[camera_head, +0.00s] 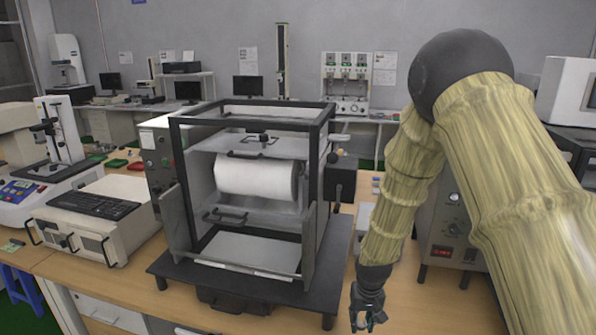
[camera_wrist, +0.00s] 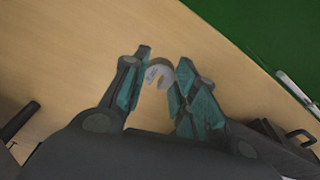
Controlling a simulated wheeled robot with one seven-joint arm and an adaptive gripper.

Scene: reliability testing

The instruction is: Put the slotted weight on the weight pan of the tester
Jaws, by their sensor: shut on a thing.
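My gripper (camera_head: 366,318) hangs low at the bottom of the head view, in front of the table's right part. In the wrist view my gripper (camera_wrist: 163,78) is shut on the slotted weight (camera_wrist: 160,68), a small grey-white disc with a notch, held between the fingertips. The weight cannot be made out in the head view. A tester (camera_head: 318,150) with a dark frame and a white roll (camera_head: 256,178) inside stands left of my gripper on a dark base plate. I cannot pick out the weight pan with certainty.
A grey control box (camera_head: 455,225) stands behind my arm. A white instrument with a keyboard (camera_head: 95,204) is at left. A green surface (camera_wrist: 270,35) shows top right in the wrist view.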

